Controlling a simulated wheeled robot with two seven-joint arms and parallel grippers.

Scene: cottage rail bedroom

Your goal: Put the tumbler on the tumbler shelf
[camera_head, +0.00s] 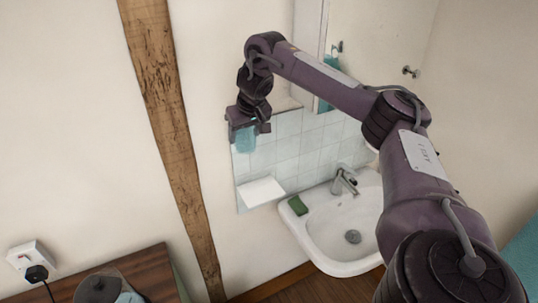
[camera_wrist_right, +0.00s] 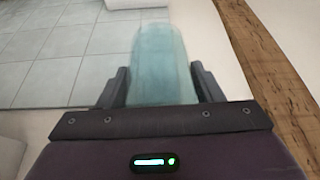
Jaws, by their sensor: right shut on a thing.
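The tumbler (camera_head: 245,141) is translucent teal. My right gripper (camera_head: 248,129) is shut on it, in front of the tiled wall. In the right wrist view, the tumbler (camera_wrist_right: 162,60) sits between the two dark fingers (camera_wrist_right: 163,85) and extends beyond them. A small white ledge (camera_head: 262,191), which looks like the tumbler shelf, is on the tiles left of the basin. It appears below the tumbler in the head view, with a visible gap between them. Its top looks bare. My left gripper is not in view.
A white basin (camera_head: 325,245) with a chrome tap (camera_head: 345,181) and a green soap or sponge (camera_head: 298,205) is right of the ledge. A mirror (camera_head: 340,60) is above. A timber post (camera_head: 165,100) stands left. A dark wooden top (camera_head: 145,272) is lower left.

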